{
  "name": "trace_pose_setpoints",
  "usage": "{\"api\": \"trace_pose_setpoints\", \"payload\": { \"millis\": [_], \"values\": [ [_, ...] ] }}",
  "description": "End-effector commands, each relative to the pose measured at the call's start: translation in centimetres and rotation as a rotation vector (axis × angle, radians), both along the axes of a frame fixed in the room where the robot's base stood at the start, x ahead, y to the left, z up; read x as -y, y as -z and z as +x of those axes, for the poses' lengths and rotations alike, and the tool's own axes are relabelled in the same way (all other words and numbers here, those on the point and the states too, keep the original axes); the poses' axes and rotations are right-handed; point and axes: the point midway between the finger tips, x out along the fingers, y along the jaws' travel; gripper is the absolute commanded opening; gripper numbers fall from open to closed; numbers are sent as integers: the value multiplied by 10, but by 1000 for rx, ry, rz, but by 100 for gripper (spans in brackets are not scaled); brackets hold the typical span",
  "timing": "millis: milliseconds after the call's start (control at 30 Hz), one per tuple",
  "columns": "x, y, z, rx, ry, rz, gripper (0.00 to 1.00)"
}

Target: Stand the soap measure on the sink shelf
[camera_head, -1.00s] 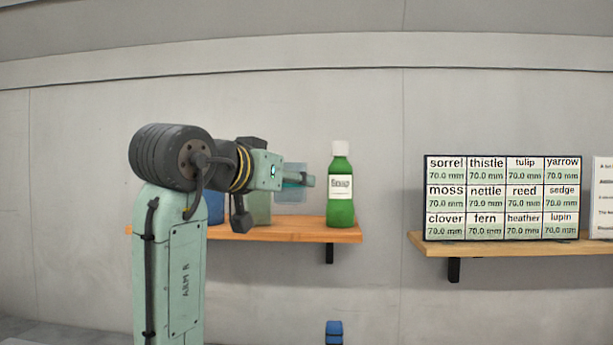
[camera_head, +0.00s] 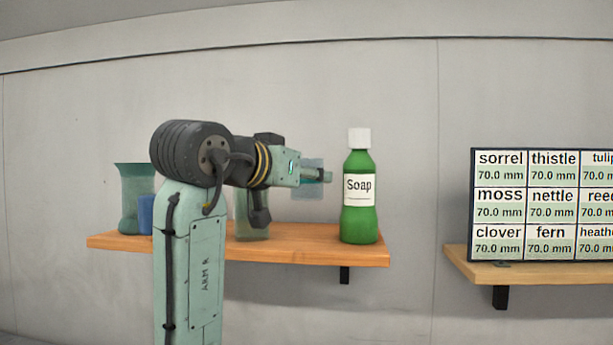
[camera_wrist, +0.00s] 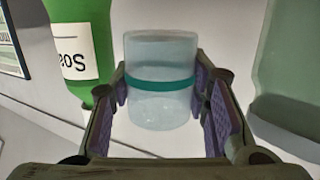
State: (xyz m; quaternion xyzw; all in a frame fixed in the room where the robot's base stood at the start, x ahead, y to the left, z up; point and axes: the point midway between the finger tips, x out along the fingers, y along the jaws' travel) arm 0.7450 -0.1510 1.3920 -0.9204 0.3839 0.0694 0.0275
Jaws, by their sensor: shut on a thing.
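My gripper (camera_wrist: 162,95) is shut on a clear cup-like measure (camera_wrist: 160,58) with a teal band around it, seen between the pads in the wrist view. In the head view the measure (camera_head: 308,188) is a pale bluish see-through shape at the end of my gripper (camera_head: 318,176), held above the wooden shelf (camera_head: 300,250). A green bottle labelled Soap (camera_head: 359,195), with a white cap, stands on the shelf just right of the measure. The same bottle (camera_wrist: 85,40) shows at the upper left in the wrist view.
A greenish see-through container (camera_head: 245,222) and a blue item (camera_head: 146,215) stand on the shelf, partly behind my arm. A tall teal vessel (camera_head: 135,190) is at its left end. A board of names and sizes (camera_head: 550,205) stands on another shelf (camera_head: 550,270) at the right.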

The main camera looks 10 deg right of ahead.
Motion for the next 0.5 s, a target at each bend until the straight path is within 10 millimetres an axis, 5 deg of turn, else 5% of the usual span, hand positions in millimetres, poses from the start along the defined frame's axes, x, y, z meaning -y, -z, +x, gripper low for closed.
{"api": "trace_pose_setpoints", "payload": {
  "millis": [500],
  "values": [
    [-2,20,-3,-6,-12,-4,14]
  ]
}}
